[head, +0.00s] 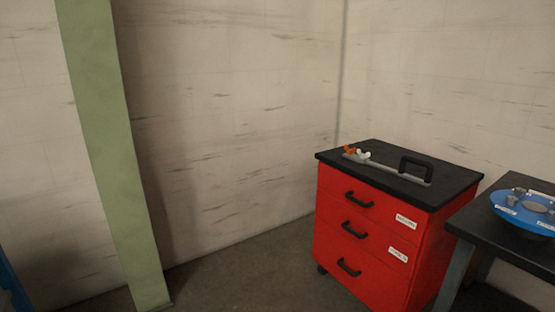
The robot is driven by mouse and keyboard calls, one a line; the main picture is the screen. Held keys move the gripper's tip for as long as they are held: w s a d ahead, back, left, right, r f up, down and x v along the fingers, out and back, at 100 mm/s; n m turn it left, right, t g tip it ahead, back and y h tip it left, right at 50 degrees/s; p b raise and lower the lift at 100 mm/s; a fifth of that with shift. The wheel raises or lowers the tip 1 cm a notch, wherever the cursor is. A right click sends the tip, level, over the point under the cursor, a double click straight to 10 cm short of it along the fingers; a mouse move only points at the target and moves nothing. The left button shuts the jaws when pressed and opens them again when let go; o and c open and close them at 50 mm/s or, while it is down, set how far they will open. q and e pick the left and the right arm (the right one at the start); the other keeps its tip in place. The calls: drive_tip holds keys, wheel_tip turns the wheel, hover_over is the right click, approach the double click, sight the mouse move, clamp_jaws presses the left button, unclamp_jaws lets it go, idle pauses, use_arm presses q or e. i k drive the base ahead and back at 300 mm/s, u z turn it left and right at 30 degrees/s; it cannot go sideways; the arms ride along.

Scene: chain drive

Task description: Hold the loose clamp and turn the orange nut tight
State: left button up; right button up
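A small orange piece (349,149), which looks like the orange nut, sits at the left end of a grey bar on top of the red cabinet. A pale grey winged piece (364,155) is right beside it. The grey bar (400,174) lies along the black cabinet top; I cannot tell which part is the clamp. Neither of my grippers is in view.
The red drawer cabinet (350,240) has a black top and black handles. A dark table (480,228) at the right holds a blue round tray (510,212) with small parts. A green post (105,150) stands at the left. The floor (240,275) between is clear.

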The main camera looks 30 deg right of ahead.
sight(349, 151)
drive_tip(key=z, duration=0.1)
drive_tip(key=i, duration=2)
drive_tip(key=z, duration=1.65)
drive_tip(key=i, duration=0.95)
drive_tip(key=z, duration=0.95)
